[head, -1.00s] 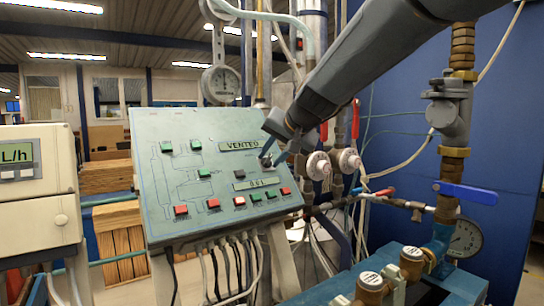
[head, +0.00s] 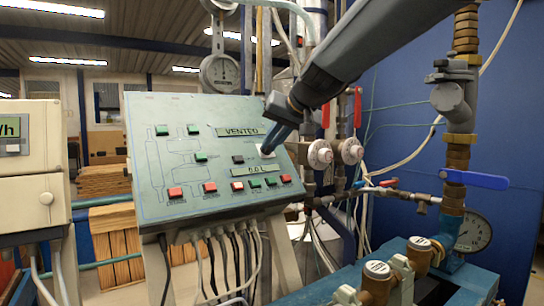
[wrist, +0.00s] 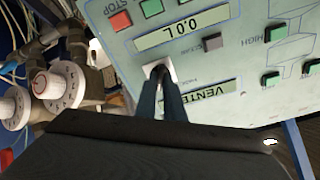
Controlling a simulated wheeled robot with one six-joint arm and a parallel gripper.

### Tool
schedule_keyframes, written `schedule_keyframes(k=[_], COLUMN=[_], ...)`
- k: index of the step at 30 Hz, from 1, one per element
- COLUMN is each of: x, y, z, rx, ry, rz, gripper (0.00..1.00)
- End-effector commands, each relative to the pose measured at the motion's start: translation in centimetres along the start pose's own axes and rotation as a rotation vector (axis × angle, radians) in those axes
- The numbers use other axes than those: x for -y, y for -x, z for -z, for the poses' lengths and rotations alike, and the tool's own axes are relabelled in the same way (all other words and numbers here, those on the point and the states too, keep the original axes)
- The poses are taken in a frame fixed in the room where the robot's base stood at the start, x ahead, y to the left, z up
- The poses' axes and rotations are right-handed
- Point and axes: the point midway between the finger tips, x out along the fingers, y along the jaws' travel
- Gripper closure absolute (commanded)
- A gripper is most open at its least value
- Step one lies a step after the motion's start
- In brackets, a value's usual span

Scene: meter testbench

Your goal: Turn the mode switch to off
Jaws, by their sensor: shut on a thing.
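The sloped grey-green control panel (head: 150,120) carries two displays, VENTED (head: 240,131) and 0.0L (head: 251,171), with red, green and black buttons. The mode switch sits on a small white plate (head: 265,152) right of the displays; the plate also shows in the wrist view (wrist: 155,67). My gripper (head: 269,146) reaches down to this plate from the upper right. In the wrist view its two dark fingers (wrist: 164,76) are close together at the plate, shut on the switch knob. The fingers hide the knob, so its angle cannot be read.
The black button (wrist: 212,42) is close to the fingers. Valves with round white caps (head: 320,154), pipes and red-handled levers stand right of the panel. A blue lever (head: 474,180) and a gauge (head: 472,233) are further right. Cables hang below the panel.

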Motion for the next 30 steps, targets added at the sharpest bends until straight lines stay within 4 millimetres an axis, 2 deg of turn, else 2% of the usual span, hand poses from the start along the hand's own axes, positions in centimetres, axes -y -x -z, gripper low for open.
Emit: schedule_keyframes(k=[1,15,30], x=[-0.25,-0.20,-0.11], y=[-0.46,-0.32,-0.11], z=[-0.30,-0.23,-0.11], rx=[-0.002,0.000,0.002], ry=[0.036,0.359,0.505], rz=[0.005,0.042,0.059], gripper=[1.00,1.00,1.00])
